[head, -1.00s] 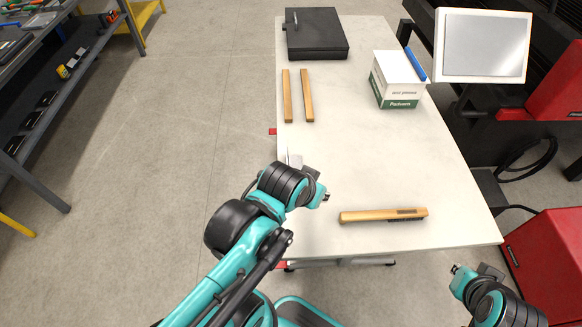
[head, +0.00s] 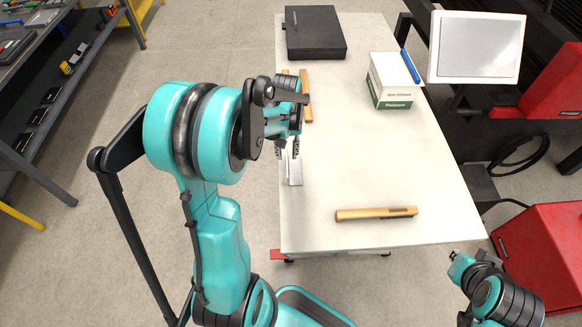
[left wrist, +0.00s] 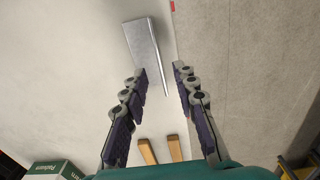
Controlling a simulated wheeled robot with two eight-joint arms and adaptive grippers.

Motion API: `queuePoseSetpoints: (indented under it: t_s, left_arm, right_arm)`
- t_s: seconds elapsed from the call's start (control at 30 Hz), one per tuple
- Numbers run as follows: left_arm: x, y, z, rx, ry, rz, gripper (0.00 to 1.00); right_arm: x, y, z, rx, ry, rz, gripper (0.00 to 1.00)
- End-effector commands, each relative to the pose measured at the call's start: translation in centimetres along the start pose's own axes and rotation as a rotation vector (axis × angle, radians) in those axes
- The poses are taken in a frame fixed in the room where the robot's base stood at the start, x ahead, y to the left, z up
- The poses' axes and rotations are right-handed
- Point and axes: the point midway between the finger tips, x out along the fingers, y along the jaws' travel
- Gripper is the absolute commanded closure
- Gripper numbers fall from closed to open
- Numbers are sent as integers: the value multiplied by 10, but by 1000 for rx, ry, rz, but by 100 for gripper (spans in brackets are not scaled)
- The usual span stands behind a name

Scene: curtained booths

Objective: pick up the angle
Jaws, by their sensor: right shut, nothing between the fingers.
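The angle (head: 294,170) is a silver-grey L-shaped metal piece on the table near its left edge. In the left wrist view the angle (left wrist: 144,46) lies ahead, its near end showing between the fingertips. My left gripper (head: 289,148) is open over the table at the angle's far end. In the left wrist view its two fingers (left wrist: 160,75) stand apart with nothing gripped; whether they touch the angle I cannot tell. My right gripper (head: 459,262) is shut and empty, off the table's near right corner.
Two wooden bars (head: 307,100), one partly hidden by my left arm, lie beyond the angle. A black case (head: 316,35) and a white-green box (head: 390,82) stand farther back. The table's middle is clear.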

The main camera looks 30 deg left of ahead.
Motion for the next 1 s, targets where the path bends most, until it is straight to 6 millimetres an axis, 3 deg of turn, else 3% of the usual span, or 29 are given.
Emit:
queuePoseSetpoints:
  t_s: [0.4, 0.73, 0.87, 1.0]
  left_arm:
    - [60, 1, 1, 2, 2, 1, 72]
    - [67, 1, 2, 3, 2, 1, 72]
    - [66, 1, 2, 3, 2, 1, 100]
    - [66, 1, 2, 3, 2, 1, 100]
  right_arm:
    - [17, 0, 12, 0, 0, 0, 100]
    - [17, 0, 12, 0, 0, 0, 100]
    - [17, 0, 12, 0, 0, 0, 100]
    - [17, 0, 12, 0, 0, 0, 100]
